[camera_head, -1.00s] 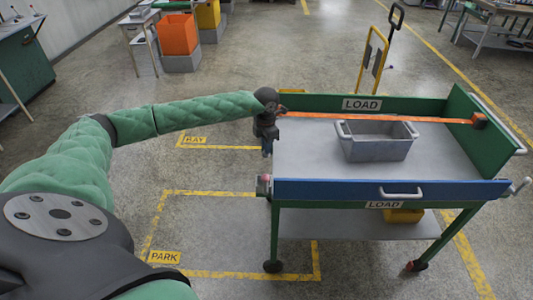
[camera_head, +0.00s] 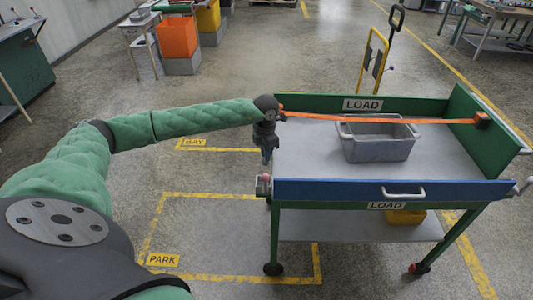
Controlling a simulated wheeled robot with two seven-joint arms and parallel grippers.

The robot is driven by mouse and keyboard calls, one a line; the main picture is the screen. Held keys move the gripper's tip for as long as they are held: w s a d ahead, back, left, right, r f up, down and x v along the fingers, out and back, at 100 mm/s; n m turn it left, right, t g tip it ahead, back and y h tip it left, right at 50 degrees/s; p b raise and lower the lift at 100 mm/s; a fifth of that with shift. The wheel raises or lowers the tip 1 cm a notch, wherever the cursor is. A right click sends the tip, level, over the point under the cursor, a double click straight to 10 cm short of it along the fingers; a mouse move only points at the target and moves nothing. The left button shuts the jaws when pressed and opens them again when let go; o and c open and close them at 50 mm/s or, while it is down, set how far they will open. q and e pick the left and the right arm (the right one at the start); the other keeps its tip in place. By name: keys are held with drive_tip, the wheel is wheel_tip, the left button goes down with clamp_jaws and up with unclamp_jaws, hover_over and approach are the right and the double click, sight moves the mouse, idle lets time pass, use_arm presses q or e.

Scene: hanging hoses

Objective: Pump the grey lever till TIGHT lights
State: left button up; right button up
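My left gripper (camera_head: 267,157) points down at the left end of the green and blue cart (camera_head: 300,189). Its fingers are small and dark here, and I cannot tell whether they are open or hold anything. No grey lever can be made out; the gripper and wrist cover that spot. No lit TIGHT sign is readable. My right gripper is not in view.
A small box with red on it (camera_head: 263,184) sits at the cart's front left corner, just below the gripper. A yellow item (camera_head: 405,216) lies on the lower shelf. The floor marked PARK (camera_head: 163,260) left of the cart is clear.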

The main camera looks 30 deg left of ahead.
use_arm(q)
drive_tip(key=shift+s+d+f+b, duration=0.1)
drive_tip(key=shift+s+f+b, duration=0.05)
drive_tip(key=shift+f+b, duration=0.4)
drive_tip(key=shift+s+d+f+b, duration=0.15)
drive_tip(key=shift+f+b, duration=0.15)
drive_tip(key=shift+f, duration=0.35)
drive_tip(key=shift+a, duration=0.1)
drive_tip(key=shift+f, duration=0.1)
drive_tip(key=shift+f+b, duration=0.9)
drive_tip(key=shift+w+r+p, duration=0.2)
drive_tip(key=shift+r+p, duration=0.6)
drive_tip(key=shift+r, duration=1.9)
drive_tip(key=shift+w+a+r, duration=0.2)
drive_tip(key=shift+w+r, duration=0.05)
drive_tip(key=shift+r, duration=0.45)
drive_tip(key=shift+w+a+r, duration=0.15)
drive_tip(key=shift+w+r, duration=0.15)
drive_tip(key=shift+r, duration=0.4)
drive_tip(key=shift+w+a+r, duration=0.2)
drive_tip(key=shift+w+r, duration=0.05)
drive_tip(key=shift+r, duration=0.45)
drive_tip(key=shift+f, duration=0.1)
